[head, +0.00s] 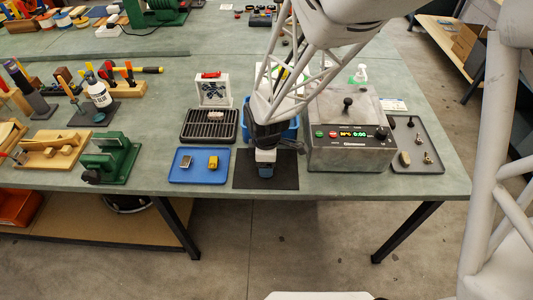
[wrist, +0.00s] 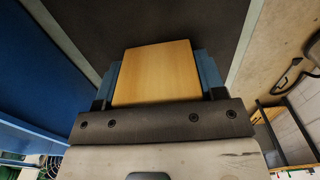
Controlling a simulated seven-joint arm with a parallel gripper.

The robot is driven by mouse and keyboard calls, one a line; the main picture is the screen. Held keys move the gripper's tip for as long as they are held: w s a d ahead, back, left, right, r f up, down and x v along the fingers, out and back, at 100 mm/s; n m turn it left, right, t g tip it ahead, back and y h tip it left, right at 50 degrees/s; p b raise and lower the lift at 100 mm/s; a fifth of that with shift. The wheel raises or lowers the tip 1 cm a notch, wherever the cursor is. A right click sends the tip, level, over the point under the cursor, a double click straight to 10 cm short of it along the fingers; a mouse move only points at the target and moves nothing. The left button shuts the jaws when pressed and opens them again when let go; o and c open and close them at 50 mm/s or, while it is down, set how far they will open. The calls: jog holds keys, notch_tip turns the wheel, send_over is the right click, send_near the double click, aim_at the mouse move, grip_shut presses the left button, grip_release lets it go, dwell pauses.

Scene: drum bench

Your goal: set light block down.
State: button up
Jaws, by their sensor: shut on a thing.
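My gripper (head: 265,169) is over the dark mat (head: 285,182) at the front of the bench. In the wrist view my gripper (wrist: 157,82) is shut on the light block (wrist: 156,71), a pale wooden block with a flat face, with a blue finger on each side. The dark mat (wrist: 115,22) shows behind the block. I cannot tell whether the block touches the mat. In the head view the gripper hides the block.
A blue tray (head: 180,178) with two small items lies left of the mat, a black rack (head: 205,135) behind it. A metal box with a display (head: 345,155) stands close on the right. A grey tray (head: 430,160) with small parts is beyond it.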

jog(key=shift+r, duration=0.15)
jog(key=shift+r, duration=1.75)
jog(key=s+d, duration=0.3)
jog(key=s, duration=0.4)
jog(key=s+d+r, duration=0.1)
jog(key=s+d, duration=0.2)
jog(key=s, duration=0.5)
jog(key=shift+r, duration=0.15)
jog(key=shift+r, duration=0.1)
